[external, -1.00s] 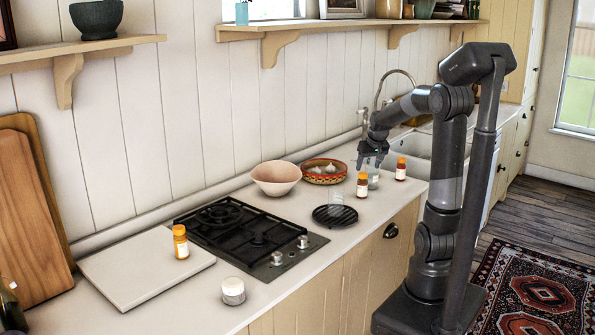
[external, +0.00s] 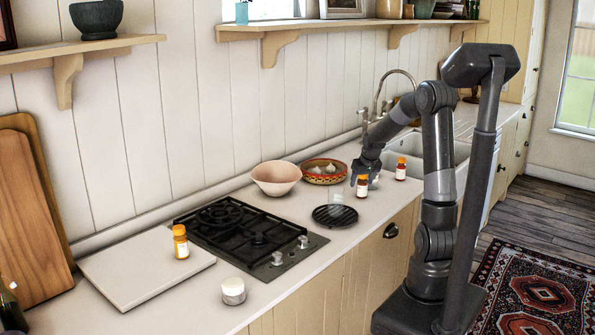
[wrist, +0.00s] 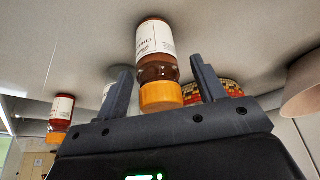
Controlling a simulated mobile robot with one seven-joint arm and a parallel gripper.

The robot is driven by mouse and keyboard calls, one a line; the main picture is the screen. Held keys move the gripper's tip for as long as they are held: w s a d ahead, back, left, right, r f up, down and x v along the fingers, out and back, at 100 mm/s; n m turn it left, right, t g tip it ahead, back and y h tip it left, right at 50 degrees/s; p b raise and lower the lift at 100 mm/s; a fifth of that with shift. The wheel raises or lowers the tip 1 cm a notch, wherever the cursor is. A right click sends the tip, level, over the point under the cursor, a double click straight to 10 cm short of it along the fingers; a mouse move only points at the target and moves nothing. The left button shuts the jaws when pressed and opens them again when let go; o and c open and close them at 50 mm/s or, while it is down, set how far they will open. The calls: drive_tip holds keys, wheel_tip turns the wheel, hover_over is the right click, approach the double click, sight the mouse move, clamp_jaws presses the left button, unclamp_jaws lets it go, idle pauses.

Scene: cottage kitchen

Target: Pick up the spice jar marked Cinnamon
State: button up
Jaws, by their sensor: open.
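A spice jar with an orange cap and white label (external: 362,187) stands on the counter under my gripper (external: 364,178). In the wrist view, which is upside down, this jar (wrist: 156,42) shows between the two spread fingers of my gripper (wrist: 161,72), its cap nearest me. The fingers are open and not closed on it. Its label has small print that I cannot read surely. A second similar jar (external: 401,170) stands to its right, and shows at left in the wrist view (wrist: 61,112). A third jar (external: 180,242) stands on the white board at left.
A patterned bowl with garlic (external: 323,178) and a pink bowl (external: 276,180) stand behind. A black round trivet (external: 335,216) and a clear glass lie just left of the near jar. The hob (external: 250,237), a small white-lidded jar (external: 233,291) and the sink (external: 410,148) flank the counter.

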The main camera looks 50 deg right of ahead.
drive_tip(key=shift+f, duration=0.25)
drive_tip(key=shift+c, duration=0.4)
drive_tip(key=c, duration=1)
